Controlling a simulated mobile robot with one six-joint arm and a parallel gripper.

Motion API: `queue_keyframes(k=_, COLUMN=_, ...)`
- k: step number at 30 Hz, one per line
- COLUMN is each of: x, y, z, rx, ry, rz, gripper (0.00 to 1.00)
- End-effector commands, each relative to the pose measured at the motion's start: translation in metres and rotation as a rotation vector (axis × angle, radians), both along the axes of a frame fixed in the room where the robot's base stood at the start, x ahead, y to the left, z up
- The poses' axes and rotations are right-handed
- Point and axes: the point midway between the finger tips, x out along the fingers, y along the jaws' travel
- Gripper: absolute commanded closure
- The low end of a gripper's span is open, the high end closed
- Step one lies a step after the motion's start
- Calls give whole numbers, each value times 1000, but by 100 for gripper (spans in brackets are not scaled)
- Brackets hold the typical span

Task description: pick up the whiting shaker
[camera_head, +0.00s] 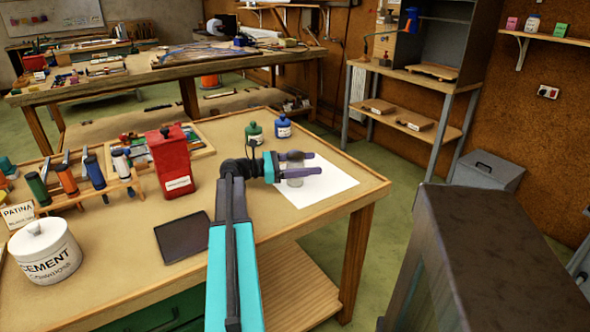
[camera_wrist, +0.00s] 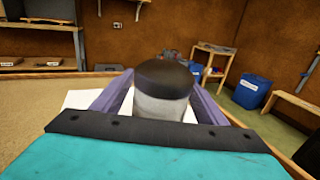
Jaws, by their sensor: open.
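The whiting shaker, a pale grey-white cylinder with a dark rounded cap, stands upright on a white sheet (camera_head: 335,184) near the right end of the workbench. In the head view the shaker (camera_head: 295,180) is partly hidden by my gripper (camera_head: 310,164). In the wrist view the shaker (camera_wrist: 161,95) is large and central, between the two purple fingers of my gripper (camera_wrist: 160,100). The fingers are open, one on each side of it. The lower part of the shaker is hidden by the gripper body in the wrist view, and I cannot tell whether a finger touches it.
A red canister (camera_head: 171,163) stands left of my arm. Green (camera_head: 254,132) and blue (camera_head: 284,127) bottles stand behind the gripper. A white cement pot (camera_head: 45,253), a dark flat plate (camera_head: 186,237) and a rack of tools (camera_head: 85,186) are further left.

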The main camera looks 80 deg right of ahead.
Motion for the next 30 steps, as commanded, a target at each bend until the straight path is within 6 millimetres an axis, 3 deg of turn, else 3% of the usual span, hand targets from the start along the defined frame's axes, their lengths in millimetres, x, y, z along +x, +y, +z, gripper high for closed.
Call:
queue_keyframes(k=8, x=1, y=0, z=0, rx=0, ry=0, rz=0, gripper=33)
queue_keyframes(k=18, x=1, y=0, z=1, rx=0, ry=1, rz=1, gripper=85)
queue_keyframes(k=30, x=2, y=0, z=7, rx=-1, ry=1, rz=2, gripper=85)
